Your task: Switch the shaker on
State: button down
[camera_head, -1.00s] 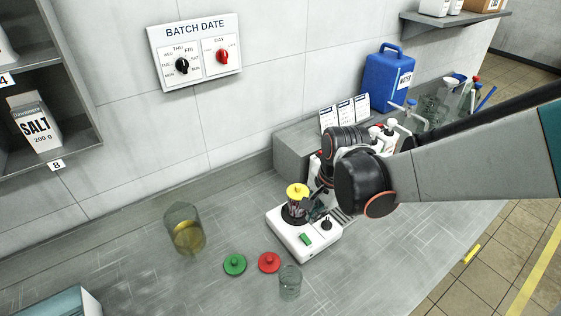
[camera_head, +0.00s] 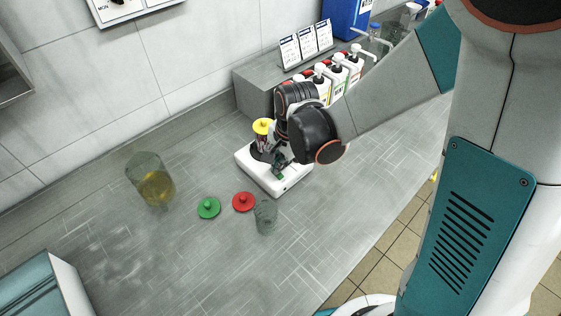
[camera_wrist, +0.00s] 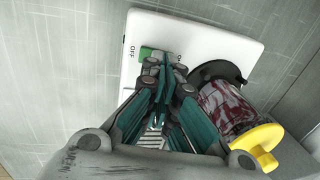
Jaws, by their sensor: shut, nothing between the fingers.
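The shaker (camera_head: 245,163) is a white box on the bench. It carries a jar with a yellow lid (camera_head: 262,126) in a dark holder, and dark red contents show in the wrist view (camera_wrist: 226,105). Its green rocker switch (camera_wrist: 146,53) lies between the OFF mark on the left and the ON mark on the right. My gripper (camera_wrist: 160,62) is shut and empty, its tips at the switch on its ON side. I cannot tell whether they touch it. The gripper hides part of the switch and the dark knob.
A green lid (camera_head: 208,208), a red lid (camera_head: 243,202), an empty glass (camera_head: 266,217) and a beaker of yellow liquid (camera_head: 156,186) stand left of and in front of the shaker. Pump bottles (camera_head: 338,74) stand behind my arm.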

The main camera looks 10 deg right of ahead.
jog(key=shift+w+a+f+g+h+b, duration=0.2)
jog(key=shift+w+f+g+h+b, duration=0.1)
jog(key=shift+f+g+h, duration=0.25)
jog(key=shift+w+a, duration=0.15)
jog(key=shift+r, duration=0.1)
jog(key=shift+s+d+f+b, duration=0.2)
jog(key=shift+s+d+b, duration=0.15)
jog(key=shift+s, duration=0.3)
jog(key=shift+w+r+p, duration=0.15)
jog(key=shift+r+p, duration=0.25)
jog(key=shift+r, duration=0.05)
notch_tip(320, 180, up, 14)
jog(key=w+p, duration=0.1)
jog(key=p, duration=0.5)
jog(key=shift+w+a, duration=0.15)
jog(key=shift+a, duration=0.3)
jog(key=s+d+r+n+t, duration=0.3)
jog(key=s+d+r+n, duration=0.1)
jog(key=s, duration=0.4)
jog(key=s+d+r+n+t+b, duration=0.1)
jog(key=s+d+r+n+t, duration=0.2)
jog(key=s+d+n, duration=0.3)
jog(key=shift+s+d+r+n+b, duration=0.3)
jog(key=shift+s+r+n, duration=0.4)
jog(key=shift+s, duration=0.4)
